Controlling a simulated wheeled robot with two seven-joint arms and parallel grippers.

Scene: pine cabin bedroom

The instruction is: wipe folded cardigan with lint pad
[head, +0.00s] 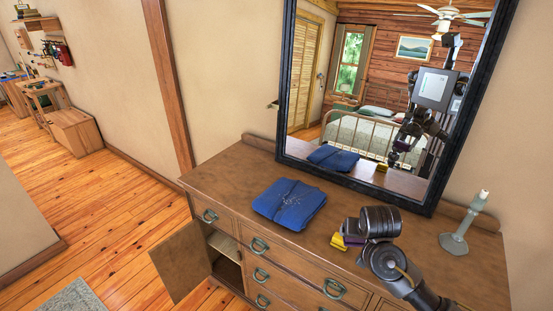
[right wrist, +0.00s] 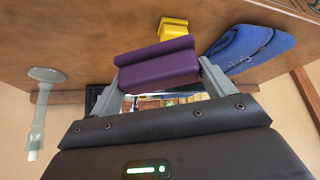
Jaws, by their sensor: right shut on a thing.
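The folded blue cardigan (head: 290,204) lies flat on the dresser top, with some pale marks near its middle. It also shows in the right wrist view (right wrist: 252,45). My right gripper (head: 343,241) is low over the dresser top, to the right of the cardigan and apart from it. It is shut on a purple block, which looks like the lint pad (right wrist: 158,66). My left gripper is not in view.
The wooden dresser (head: 232,180) has its left door (head: 182,262) open. A black-framed mirror (head: 452,140) stands behind, reflecting the cardigan and me. A pale green candlestick (head: 455,241) stands at the right.

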